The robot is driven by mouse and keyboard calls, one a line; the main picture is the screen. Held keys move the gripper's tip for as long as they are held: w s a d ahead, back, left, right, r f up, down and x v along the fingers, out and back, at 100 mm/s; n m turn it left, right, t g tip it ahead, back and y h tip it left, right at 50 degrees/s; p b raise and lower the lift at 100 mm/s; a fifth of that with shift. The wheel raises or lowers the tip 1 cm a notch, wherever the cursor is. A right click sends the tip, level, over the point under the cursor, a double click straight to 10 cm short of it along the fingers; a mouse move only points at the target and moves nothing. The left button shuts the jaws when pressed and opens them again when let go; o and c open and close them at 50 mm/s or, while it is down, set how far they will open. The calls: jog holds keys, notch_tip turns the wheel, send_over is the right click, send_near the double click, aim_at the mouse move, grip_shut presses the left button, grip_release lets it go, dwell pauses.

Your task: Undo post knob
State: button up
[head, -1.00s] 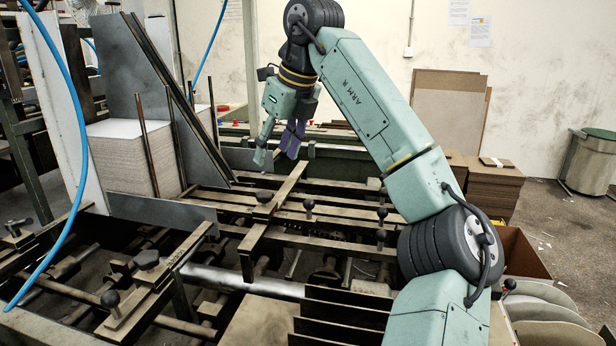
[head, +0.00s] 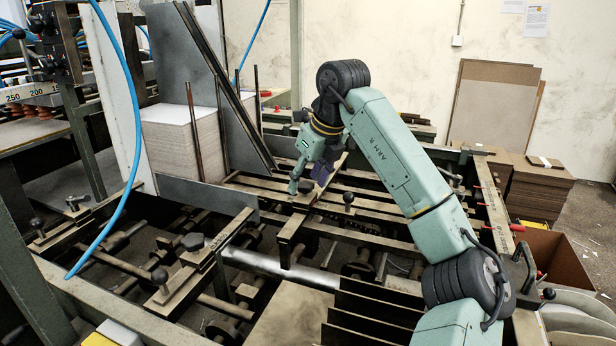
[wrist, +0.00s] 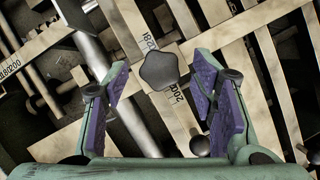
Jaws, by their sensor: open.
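A dark five-sided knob (wrist: 160,70) shows in the wrist view, on a pale flat bar (wrist: 131,24) with printed numbers. My gripper (wrist: 162,78) is open, with one purple-padded finger on each side of the knob in that view. I cannot tell how far above the knob the fingertips are. In the head view my gripper (head: 308,182) points down, low over the cross bar (head: 290,235) in the middle of the machine. The knob beneath it is hard to make out there.
Another dark knob (head: 193,241) and a ball-topped handle (head: 160,275) stand on the bar at the left. A ball knob (head: 348,198) stands just right of my gripper. A greyboard stack (head: 180,145) and a blue hose (head: 133,130) are at the left.

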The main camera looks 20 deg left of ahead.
jog(key=c, duration=1.1)
jog(key=shift+w+d+n+g, duration=0.15)
jog(key=shift+n+g, duration=0.25)
jog(key=shift+n, duration=0.5)
jog(key=shift+c, duration=0.2)
jog(key=shift+n+g+y, duration=0.3)
jog(key=shift+n+g, duration=0.2)
jog(key=shift+n, duration=0.9)
jog(key=o, duration=1.1)
jog(key=shift+o, duration=0.2)
jog(key=shift+r, duration=0.1)
jog(key=v, duration=1.2)
